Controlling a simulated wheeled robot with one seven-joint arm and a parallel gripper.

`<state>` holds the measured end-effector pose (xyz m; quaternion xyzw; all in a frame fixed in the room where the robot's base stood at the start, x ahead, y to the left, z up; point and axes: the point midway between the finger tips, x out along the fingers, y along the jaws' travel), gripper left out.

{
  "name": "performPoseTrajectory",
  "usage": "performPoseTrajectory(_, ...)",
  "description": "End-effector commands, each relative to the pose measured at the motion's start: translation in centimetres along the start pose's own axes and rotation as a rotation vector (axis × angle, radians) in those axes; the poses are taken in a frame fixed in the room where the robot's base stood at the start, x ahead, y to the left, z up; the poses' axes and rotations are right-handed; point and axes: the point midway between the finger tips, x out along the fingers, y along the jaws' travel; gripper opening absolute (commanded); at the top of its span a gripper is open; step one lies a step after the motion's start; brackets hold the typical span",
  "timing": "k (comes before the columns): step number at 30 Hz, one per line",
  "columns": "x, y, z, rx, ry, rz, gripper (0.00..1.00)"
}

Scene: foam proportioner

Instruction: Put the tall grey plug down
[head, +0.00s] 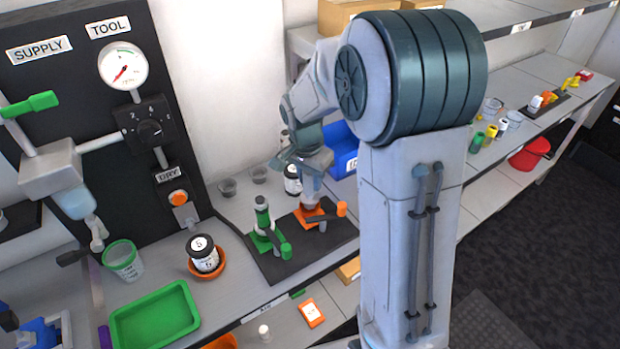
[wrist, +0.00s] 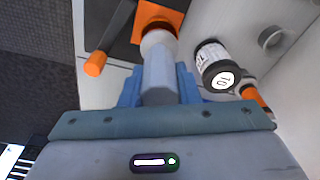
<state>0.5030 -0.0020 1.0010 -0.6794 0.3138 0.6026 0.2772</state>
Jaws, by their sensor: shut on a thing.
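My gripper (head: 308,163) is shut on the tall grey plug (wrist: 160,75), which is pale grey with a rounded light collar at its far end. In the wrist view the blue fingers of my gripper (wrist: 160,88) sit on either side of it. The plug also shows in the head view (head: 311,187), upright just above or in the orange clamp fixture (head: 307,215). The orange fixture's square plate shows beyond the plug in the wrist view (wrist: 152,14). I cannot tell whether the plug touches it.
A green fixture (head: 266,240) holding an upright cylinder stands left of the orange one on a dark mat (head: 290,265). A black-lidded jar (wrist: 212,62) stands close beside the plug. A green tray (head: 155,318) and a jar in an orange dish (head: 205,262) lie further left.

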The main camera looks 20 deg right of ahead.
Motion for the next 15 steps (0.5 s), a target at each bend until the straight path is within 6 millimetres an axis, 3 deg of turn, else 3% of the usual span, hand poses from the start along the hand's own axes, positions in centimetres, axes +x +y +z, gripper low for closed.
performPoseTrajectory(3, 0.92, 0.02, 0.13, 0.000, -0.001, 0.000, 0.00)
performPoseTrajectory(13, 1.34, 0.00, 0.15, 0.000, 0.000, -0.002, 0.00)
performPoseTrajectory(14, 1.26, 0.00, 0.14, 0.000, 0.000, -0.001, 0.35)
performPoseTrajectory(15, 1.19, 0.00, 0.13, 0.000, 0.000, -0.001, 0.46)
